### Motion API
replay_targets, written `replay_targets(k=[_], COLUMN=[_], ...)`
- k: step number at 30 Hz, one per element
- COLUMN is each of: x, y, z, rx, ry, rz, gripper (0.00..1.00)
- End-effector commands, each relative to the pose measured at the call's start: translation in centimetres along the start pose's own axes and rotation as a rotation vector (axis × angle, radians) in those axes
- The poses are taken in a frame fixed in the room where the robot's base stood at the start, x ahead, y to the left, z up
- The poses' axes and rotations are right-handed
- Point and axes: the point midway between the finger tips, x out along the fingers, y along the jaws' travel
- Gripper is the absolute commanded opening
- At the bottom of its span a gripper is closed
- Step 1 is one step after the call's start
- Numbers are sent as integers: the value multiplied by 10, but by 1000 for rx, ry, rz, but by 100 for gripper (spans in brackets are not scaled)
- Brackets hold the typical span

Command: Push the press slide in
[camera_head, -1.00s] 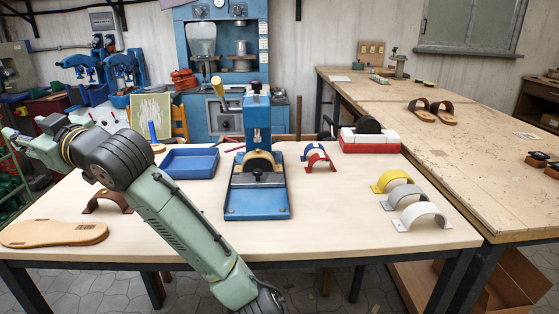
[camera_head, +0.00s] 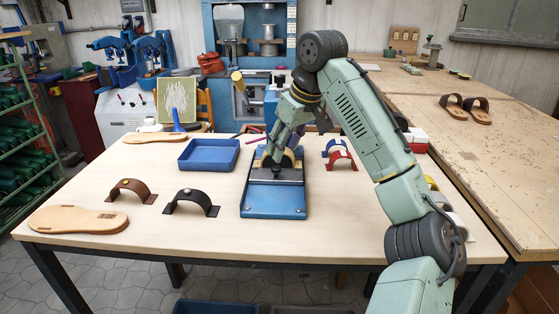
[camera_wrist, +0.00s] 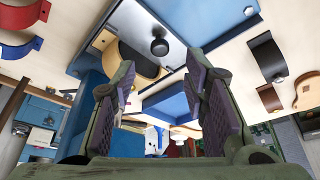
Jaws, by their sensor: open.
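The blue press (camera_head: 260,204) stands on the middle of the workbench; its upright is partly hidden behind my arm. Its slide (camera_head: 290,175), a grey plate bearing a tan curved form, lies at the back of the blue base. In the wrist view the slide's black knob (camera_wrist: 159,46) stands out from the plate, beside the tan form (camera_wrist: 136,61). My gripper (camera_head: 271,156) points down over the slide. In the wrist view my gripper (camera_wrist: 163,85) is open and empty, with the knob beyond the gap between its fingers. Contact with the knob cannot be made out.
A blue tray (camera_head: 209,167) lies left of the press. Brown and black straps (camera_head: 191,211) and a tan sole (camera_head: 78,220) lie farther left. Red and blue straps (camera_head: 341,161) stand close on the right.

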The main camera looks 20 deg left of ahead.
Motion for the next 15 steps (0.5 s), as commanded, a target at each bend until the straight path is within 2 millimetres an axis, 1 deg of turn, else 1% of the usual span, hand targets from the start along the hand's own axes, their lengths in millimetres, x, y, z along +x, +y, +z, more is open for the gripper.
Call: replay_targets(k=[3, 9, 15], x=[22, 53, 67], y=[0, 0, 0], z=[0, -1, 0], rx=[1, 1, 1], ry=[-1, 0, 2], rz=[-1, 0, 1], gripper=[41, 41, 41])
